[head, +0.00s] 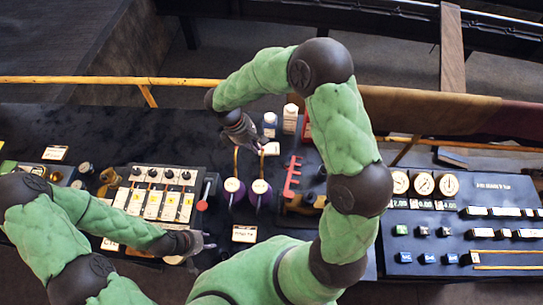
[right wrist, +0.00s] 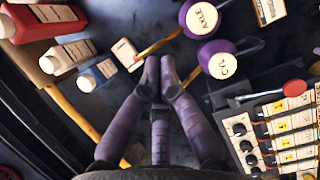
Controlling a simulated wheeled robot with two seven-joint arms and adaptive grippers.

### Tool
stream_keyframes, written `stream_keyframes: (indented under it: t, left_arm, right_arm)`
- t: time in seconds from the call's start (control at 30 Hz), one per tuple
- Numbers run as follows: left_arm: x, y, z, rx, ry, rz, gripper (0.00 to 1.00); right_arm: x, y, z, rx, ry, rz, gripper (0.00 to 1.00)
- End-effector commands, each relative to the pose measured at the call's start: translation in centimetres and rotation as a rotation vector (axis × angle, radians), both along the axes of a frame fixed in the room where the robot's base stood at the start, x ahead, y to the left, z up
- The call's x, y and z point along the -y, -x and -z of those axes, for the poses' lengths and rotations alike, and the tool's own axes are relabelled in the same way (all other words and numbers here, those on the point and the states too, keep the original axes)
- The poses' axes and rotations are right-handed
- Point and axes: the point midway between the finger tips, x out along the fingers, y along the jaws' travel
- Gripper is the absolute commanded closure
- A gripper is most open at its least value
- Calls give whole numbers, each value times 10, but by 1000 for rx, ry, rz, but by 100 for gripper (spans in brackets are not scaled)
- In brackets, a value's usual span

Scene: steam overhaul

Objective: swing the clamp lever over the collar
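A grey lever with a red knob (head: 202,205) stands beside the switch panel; it also shows in the right wrist view (right wrist: 291,88). I cannot tell for certain whether this is the clamp lever, and I cannot pick out the collar. My right gripper (head: 262,142) is above the table, behind two purple oil cans. In the right wrist view its fingers (right wrist: 159,75) are together with nothing seen between them, close to a can's brass spout (right wrist: 158,45). My left gripper (head: 205,243) is low at the table's front, left of a small label card; its fingers are too small to read.
Purple cans marked AXLE (right wrist: 202,18) and CYL (right wrist: 222,64) stand near the table's middle. White-capped bottles (head: 269,124) stand behind them. A red toothed part (head: 292,180) is to their right. The switch panel (head: 158,200) is left, and gauges (head: 424,184) are right.

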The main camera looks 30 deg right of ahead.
Motion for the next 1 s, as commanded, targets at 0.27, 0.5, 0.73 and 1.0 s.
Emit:
stream_keyframes:
  t: [0.27,0.5,0.73,1.0]
  left_arm:
    - [0,0,-5,1,0,0,60]
    - [0,0,-10,1,0,0,60]
    - [0,0,-19,1,0,0,60]
    - [0,0,-24,1,0,0,60]
  right_arm:
    - [11,8,34,-6,1,0,100]
    - [25,17,76,-6,1,1,100]
    - [46,31,91,-3,-1,3,100]
    - [62,40,93,-2,0,1,100]
